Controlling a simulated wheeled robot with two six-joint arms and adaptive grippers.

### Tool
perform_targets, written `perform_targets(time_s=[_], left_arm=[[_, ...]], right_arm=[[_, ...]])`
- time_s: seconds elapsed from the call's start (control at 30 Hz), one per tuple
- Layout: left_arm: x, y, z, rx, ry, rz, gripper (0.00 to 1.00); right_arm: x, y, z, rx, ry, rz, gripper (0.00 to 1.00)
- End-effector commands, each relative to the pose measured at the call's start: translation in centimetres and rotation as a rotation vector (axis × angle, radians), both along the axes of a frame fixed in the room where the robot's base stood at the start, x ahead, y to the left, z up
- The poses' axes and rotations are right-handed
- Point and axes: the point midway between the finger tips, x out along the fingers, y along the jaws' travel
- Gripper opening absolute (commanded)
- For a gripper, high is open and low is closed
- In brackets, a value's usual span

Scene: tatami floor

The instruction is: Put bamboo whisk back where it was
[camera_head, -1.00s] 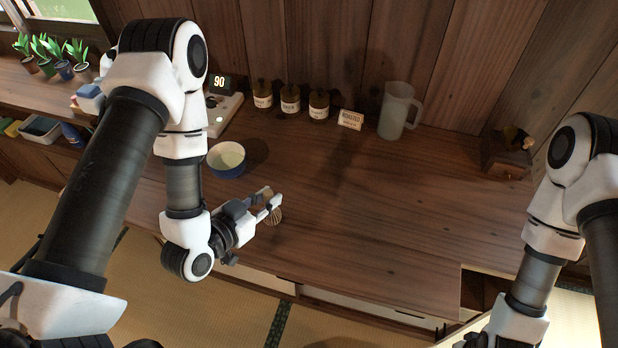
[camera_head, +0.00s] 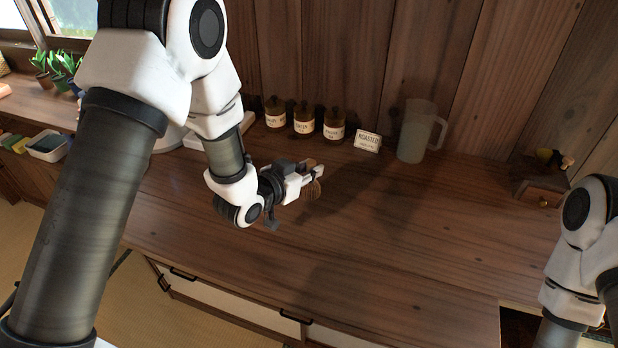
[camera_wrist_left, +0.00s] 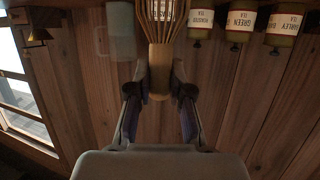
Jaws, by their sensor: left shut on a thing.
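My left gripper (camera_head: 314,168) is shut on the bamboo whisk (camera_head: 315,189) over the wooden counter, in front of the labelled jars. Only part of the whisk shows past the fingers in the head view. In the left wrist view the whisk (camera_wrist_left: 161,57) is held by its pale handle between the two fingers (camera_wrist_left: 160,85), with its tines pointing away from the gripper. My right arm comes in at the lower right, but its gripper is out of frame.
A dark wooden grinder (camera_head: 541,178) is at the far right. The counter's middle (camera_head: 400,230) is clear. Potted plants (camera_head: 62,66) stand at the left.

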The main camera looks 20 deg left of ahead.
Motion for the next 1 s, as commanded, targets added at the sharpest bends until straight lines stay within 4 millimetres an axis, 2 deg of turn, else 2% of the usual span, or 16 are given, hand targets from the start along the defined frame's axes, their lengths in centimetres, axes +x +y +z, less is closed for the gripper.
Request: perform_targets(time_s=[0.1,0.17,0.5,0.53,0.57,0.6,0.93,1.0], left_arm=[[-0.1,0.0,-2.2,-0.001,0.005,0.0,0.0],[-0.1,0.0,-2.8,-0.001,0.005,0.0,0.0],[-0.1,0.0,-3.3,0.0,0.001,0.0,0.0],[-0.1,0.0,-3.1,0.0,0.001,0.0,0.3],[-0.1,0.0,-3.1,0.0,0.001,0.0,0.41],[-0.1,0.0,-3.1,0.0,0.001,0.0,0.45],[-0.1,0.0,-2.5,0.0,0.0,0.0,0.45],[-0.7,0.3,-2.6,0.0,0.001,0.001,0.45]], right_arm=[[0.0,0.0,0.2,0.0,0.001,0.0,0.35],[0.0,0.0,0.2,0.0,0.001,0.0,0.35],[0.0,0.0,-0.2,0.0,0.0,0.0,0.35],[0.0,0.0,-0.1,0.0,0.001,0.0,0.35],[0.0,0.0,-0.1,0.0,0.0,0.0,0.35],[0.0,0.0,-0.1,0.0,0.0,0.0,0.35],[0.0,0.0,0.4,0.0,0.0,0.0,0.35],[0.0,0.0,0.0,0.0,0.0,0.0,0.35]])
